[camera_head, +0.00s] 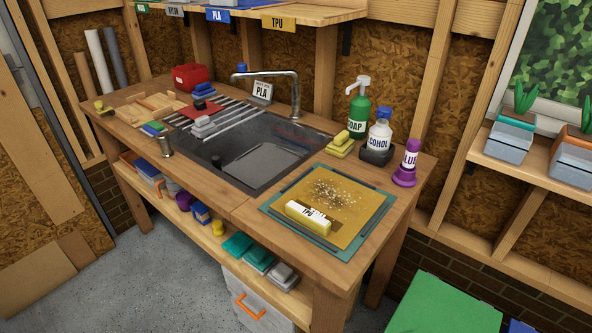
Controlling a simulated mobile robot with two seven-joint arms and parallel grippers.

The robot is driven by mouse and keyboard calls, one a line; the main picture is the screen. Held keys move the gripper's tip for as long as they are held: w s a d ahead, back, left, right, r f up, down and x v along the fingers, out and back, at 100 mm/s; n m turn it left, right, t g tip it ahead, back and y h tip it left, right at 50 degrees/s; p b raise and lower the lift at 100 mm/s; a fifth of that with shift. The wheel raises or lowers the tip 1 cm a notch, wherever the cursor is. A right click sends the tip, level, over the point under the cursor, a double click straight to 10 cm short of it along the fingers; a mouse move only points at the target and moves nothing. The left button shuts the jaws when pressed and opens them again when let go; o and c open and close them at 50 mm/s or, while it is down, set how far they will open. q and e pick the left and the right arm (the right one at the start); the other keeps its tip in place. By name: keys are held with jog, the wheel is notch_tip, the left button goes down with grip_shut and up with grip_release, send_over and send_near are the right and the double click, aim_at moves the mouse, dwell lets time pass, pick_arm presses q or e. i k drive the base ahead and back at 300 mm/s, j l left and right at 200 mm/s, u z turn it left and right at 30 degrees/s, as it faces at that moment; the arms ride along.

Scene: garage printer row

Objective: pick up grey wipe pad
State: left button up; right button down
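Two grey things could be the grey wipe pad. One is a small grey folded stack (283,275) at the right end of the lower shelf, next to teal folded pads (257,261). The other is a light grey stack (203,126) lying on the drying rack at the left of the sink. I cannot tell from this distance which one is the wipe pad. Neither gripper is in view, and nothing is seen touching either stack.
The workbench (229,206) holds a sink (255,165) with a tall faucet (296,88). A green soap bottle (358,118), an alcohol bottle (379,137) and a purple glue bottle (406,165) stand at the right. A gold plate (355,228) carries crumbs and a TPU piece (308,216).

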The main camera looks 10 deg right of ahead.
aim_at(202, 127)
jog(key=i+j+z, duration=0.1)
jog(key=z, duration=0.35)
jog(key=j+z, duration=0.25)
jog(key=z, duration=0.2)
jog(key=j+z, duration=0.2)
jog(key=z, duration=0.25)
jog(key=j+z, duration=0.2)
jog(key=j, duration=0.35)
jog(key=k+j+z, duration=0.1)
jog(key=j+z, duration=0.15)
jog(key=j, duration=0.25)
